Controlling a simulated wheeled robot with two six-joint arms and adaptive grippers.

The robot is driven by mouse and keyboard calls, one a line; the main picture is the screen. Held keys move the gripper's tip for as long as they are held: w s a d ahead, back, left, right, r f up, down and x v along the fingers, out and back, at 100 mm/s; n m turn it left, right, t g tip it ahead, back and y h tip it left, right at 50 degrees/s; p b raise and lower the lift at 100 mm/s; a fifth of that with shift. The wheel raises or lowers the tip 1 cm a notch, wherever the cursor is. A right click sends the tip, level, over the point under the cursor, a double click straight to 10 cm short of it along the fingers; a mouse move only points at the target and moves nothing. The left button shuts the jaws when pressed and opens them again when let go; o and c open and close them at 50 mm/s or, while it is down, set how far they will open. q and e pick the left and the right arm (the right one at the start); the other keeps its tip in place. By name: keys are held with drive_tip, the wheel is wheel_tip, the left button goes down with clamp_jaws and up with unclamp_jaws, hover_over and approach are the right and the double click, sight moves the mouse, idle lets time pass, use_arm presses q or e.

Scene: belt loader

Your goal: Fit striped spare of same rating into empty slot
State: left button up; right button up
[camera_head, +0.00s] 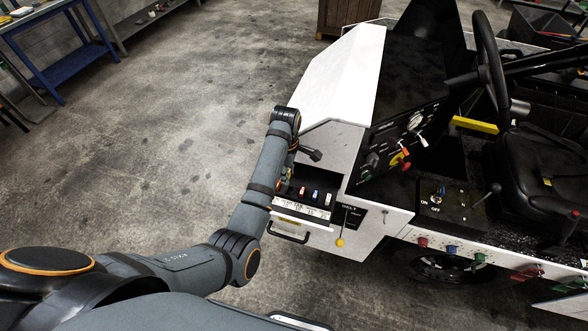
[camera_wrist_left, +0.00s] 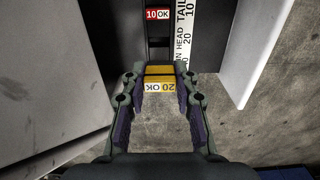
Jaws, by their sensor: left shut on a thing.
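My left gripper (camera_wrist_left: 160,82) is shut on a yellow fuse (camera_wrist_left: 158,86) marked 20 OK, with a dark stripe across it. The text reads upside down in the left wrist view. Ahead of it is the dark fuse panel, with a red fuse (camera_wrist_left: 157,15) marked 10 OK seated in it and a white label strip (camera_wrist_left: 185,30) beside it. In the head view the fuse panel holds red (camera_head: 303,190), blue (camera_head: 316,194) and white (camera_head: 328,198) fuses. My left arm hides the panel's left part and most of the gripper. My right gripper is out of view.
The white loader body (camera_head: 330,75) rises behind the panel. The concrete floor (camera_head: 170,120) to the left is clear, with a blue bench (camera_head: 65,70) beyond.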

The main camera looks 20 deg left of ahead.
use_arm(q)
drive_tip(key=shift+s+a, duration=0.2)
drive_tip(key=shift+s, duration=0.05)
drive_tip(key=f, duration=0.1)
drive_tip(key=w+d+f+b, duration=0.1)
drive_tip(key=shift+d+f, duration=0.2)
drive_tip(key=shift+f, duration=0.15)
drive_tip(key=shift+s+a+f+b, duration=0.15)
drive_tip(key=shift+f+b, duration=0.2)
drive_tip(key=shift+f, duration=0.4)
drive_tip(key=shift+a+f+b, duration=0.15)
drive_tip(key=shift+f+b, duration=0.2)
drive_tip(key=shift+f, duration=0.4)
drive_tip(key=shift+d+f, duration=0.15)
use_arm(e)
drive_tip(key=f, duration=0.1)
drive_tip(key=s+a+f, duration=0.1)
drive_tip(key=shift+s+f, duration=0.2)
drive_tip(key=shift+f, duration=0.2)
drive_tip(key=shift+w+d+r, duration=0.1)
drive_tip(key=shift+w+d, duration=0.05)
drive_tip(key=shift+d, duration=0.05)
